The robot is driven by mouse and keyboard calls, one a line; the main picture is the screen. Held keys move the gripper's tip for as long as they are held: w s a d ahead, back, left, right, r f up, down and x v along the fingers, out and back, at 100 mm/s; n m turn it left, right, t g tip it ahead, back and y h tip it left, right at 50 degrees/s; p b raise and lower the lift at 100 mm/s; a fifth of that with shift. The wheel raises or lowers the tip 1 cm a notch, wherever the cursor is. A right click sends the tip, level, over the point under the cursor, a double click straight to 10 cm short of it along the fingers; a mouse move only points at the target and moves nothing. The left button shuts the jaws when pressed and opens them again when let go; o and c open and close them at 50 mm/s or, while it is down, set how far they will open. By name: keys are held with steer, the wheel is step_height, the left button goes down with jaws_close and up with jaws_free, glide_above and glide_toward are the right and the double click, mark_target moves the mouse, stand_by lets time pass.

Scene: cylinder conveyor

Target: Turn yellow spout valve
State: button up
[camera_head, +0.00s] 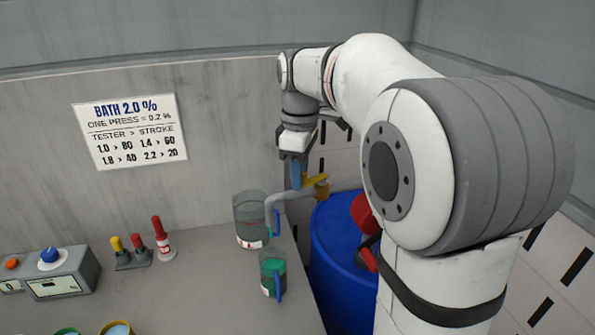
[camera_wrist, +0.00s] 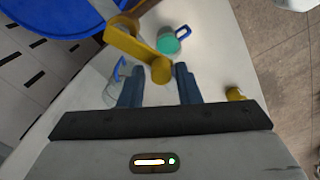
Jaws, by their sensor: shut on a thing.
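The yellow spout valve (camera_head: 320,188) sits at the top of a grey spout pipe (camera_head: 283,199) over the blue drum (camera_head: 335,238). In the wrist view the valve is a yellow lever (camera_wrist: 135,47) with a rounded end between my fingers. My gripper (camera_head: 297,174) reaches down to the valve from above, its blue fingers (camera_wrist: 158,78) shut on the lever end. A clear jug with a blue handle (camera_head: 250,212) stands by the spout's outlet. In the head view my fingers hide part of the valve.
A jug of green liquid (camera_head: 270,278) stands on the grey table in front of the clear jug. Small yellow and red-topped pieces (camera_head: 162,240) and a control box (camera_head: 62,272) are at left. A sign (camera_head: 130,130) hangs on the wall. Red parts (camera_head: 363,213) rise by the drum.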

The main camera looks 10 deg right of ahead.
steer(key=shift+d, duration=0.15)
steer(key=shift+s+d, duration=0.35)
steer(key=shift+s, duration=0.3)
steer(key=shift+c, duration=0.3)
steer(key=shift+d, duration=0.15)
